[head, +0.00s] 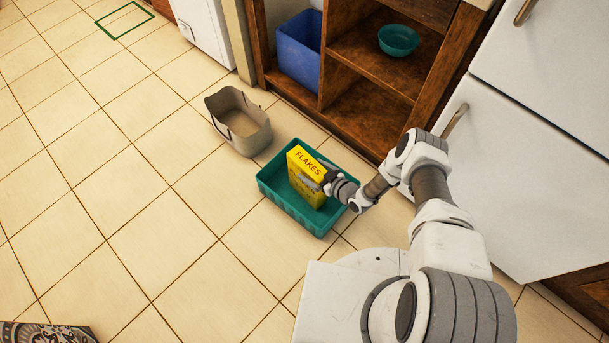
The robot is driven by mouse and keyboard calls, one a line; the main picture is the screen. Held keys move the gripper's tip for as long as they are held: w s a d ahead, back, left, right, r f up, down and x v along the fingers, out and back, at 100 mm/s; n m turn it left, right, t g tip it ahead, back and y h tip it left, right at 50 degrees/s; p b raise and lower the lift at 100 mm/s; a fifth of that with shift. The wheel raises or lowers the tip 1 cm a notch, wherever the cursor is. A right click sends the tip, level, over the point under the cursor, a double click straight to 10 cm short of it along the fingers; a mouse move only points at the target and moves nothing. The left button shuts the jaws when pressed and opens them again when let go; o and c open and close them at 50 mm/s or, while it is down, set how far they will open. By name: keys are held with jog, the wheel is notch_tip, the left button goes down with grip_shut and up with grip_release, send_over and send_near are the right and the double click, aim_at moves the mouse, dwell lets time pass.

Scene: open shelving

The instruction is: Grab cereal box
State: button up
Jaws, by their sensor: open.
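A yellow cereal box (302,181) marked "FLAKES" stands upright, a little tilted, inside a teal plastic crate (299,216) on the floor. My gripper (325,177) reaches in from the right and is at the upper right part of the box. It is open, with its fingers close to the box's right edge. I cannot tell from this view whether the fingers touch the box or lie on both sides of it.
Wooden open shelving (362,75) holds a blue bin (298,50) and a teal bowl (398,40). A white fridge (530,130) is at the right. A patterned mat (45,333) lies at lower left.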

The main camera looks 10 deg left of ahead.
jog(key=shift+w+a+f, duration=0.1)
jog(key=shift+w+a, duration=0.1)
grip_shut()
dwell(0.5)
